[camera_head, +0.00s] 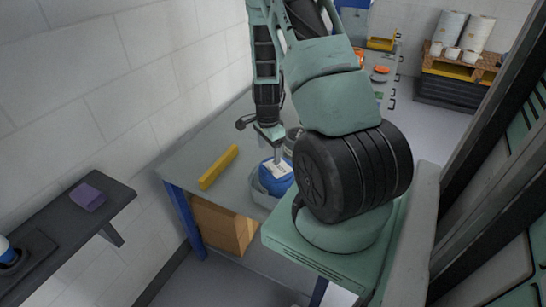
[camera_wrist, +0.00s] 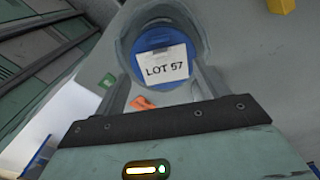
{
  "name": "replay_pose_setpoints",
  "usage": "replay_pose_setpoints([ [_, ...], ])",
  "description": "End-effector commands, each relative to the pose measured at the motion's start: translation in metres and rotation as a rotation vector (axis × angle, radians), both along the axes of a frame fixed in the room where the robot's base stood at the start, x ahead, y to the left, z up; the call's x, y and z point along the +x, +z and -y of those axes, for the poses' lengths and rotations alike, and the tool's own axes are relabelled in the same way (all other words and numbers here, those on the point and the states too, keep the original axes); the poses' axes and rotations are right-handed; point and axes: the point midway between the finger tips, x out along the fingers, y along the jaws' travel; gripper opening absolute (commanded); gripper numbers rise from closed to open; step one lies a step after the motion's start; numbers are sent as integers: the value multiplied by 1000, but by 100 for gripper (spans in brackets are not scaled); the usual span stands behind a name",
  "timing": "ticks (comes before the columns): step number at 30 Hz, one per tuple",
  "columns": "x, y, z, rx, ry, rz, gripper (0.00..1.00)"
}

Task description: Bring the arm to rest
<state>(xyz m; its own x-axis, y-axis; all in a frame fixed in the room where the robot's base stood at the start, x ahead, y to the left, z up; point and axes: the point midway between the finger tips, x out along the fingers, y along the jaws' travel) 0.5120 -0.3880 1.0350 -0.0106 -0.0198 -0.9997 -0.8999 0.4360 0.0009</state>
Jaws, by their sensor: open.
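My gripper (camera_head: 277,156) points down over the workbench, right above a blue round item (camera_head: 283,186) with a white label. In the wrist view the label reads LOT 57 on the blue item (camera_wrist: 150,42), which sits inside a grey round tub (camera_wrist: 126,25). The open fingers (camera_wrist: 163,85) show on either side of the tub's near part, with nothing held between them. I cannot tell whether a fingertip touches the item or tub. My arm hides part of the bench in the head view.
The grey workbench (camera_head: 185,153) carries a yellow bar (camera_head: 218,167) left of the tub. A dark wall shelf (camera_head: 55,232) with a purple block (camera_head: 87,196) is at left. White rolls (camera_head: 450,27) stand on a pallet at back right. Grey floor is open there.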

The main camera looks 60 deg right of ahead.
Motion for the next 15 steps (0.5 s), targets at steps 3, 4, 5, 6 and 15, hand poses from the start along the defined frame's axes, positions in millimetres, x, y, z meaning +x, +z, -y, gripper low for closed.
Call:
replay_pose_setpoints([
  [3, 0, 0, 0, 0, 0, 0, 73],
  [4, 0, 0, 0, 0, 0, 0, 73],
  [5, 0, 0, 0, 0, 0, 0, 73],
  [6, 0, 0, 0, 0, 0, 0, 73],
  [15, 21, 7, -28, 16, 124, 18, 73],
])
